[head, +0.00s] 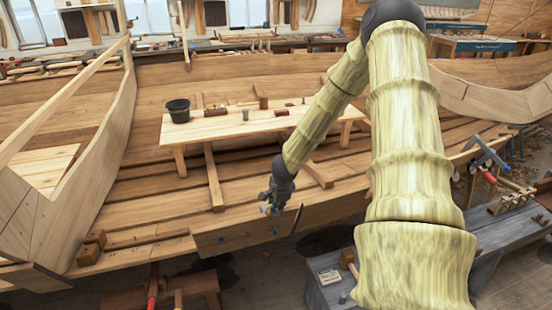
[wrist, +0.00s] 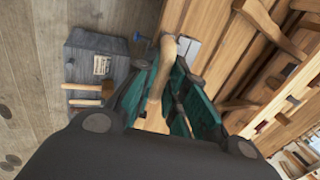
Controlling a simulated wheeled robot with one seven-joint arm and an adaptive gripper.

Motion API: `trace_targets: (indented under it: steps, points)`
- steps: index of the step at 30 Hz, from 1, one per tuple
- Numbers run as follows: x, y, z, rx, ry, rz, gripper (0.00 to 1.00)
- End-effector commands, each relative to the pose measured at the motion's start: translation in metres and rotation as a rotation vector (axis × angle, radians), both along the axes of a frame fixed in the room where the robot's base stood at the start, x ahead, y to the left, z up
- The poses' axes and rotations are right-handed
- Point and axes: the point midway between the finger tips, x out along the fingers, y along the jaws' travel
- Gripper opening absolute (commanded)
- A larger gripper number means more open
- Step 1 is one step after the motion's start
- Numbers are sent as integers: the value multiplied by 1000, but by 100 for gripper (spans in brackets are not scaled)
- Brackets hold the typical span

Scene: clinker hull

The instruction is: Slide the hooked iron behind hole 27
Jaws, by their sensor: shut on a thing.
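My gripper (head: 268,204) is at the end of my arm, just above the near edge of the hull planking (head: 235,240). In the wrist view its teal fingers (wrist: 166,88) are shut on the pale wooden handle of the hooked iron (wrist: 160,84). In the head view a thin dark piece, apparently part of this iron (head: 298,219), slants down beside the gripper. Its hook cannot be made out. Small blue marks (head: 276,230) show on the plank edge below the gripper. No hole number is readable, so I cannot tell which is hole 27.
A grey bench (head: 323,292) with a label card and a mallet (head: 348,262) stands in front of the hull at right. A plank table (head: 215,128) with a dark bucket (head: 178,110) stands inside the hull. Wooden blocks (head: 90,248) lie at left. Clamps (head: 485,160) are at right.

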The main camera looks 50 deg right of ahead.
Motion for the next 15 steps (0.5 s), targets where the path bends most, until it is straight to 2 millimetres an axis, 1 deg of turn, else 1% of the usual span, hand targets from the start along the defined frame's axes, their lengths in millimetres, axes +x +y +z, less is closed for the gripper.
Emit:
trace_targets:
  steps: [10, 11, 12, 15]
  points:
    - [0, 0, 2, -1, 0, 0, 0]
    - [0, 0, 2, -1, 0, 0, 15]
    - [0, 0, 2, -1, 0, 0, 23]
    - [0, 0, 2, 0, 0, 0, 39]
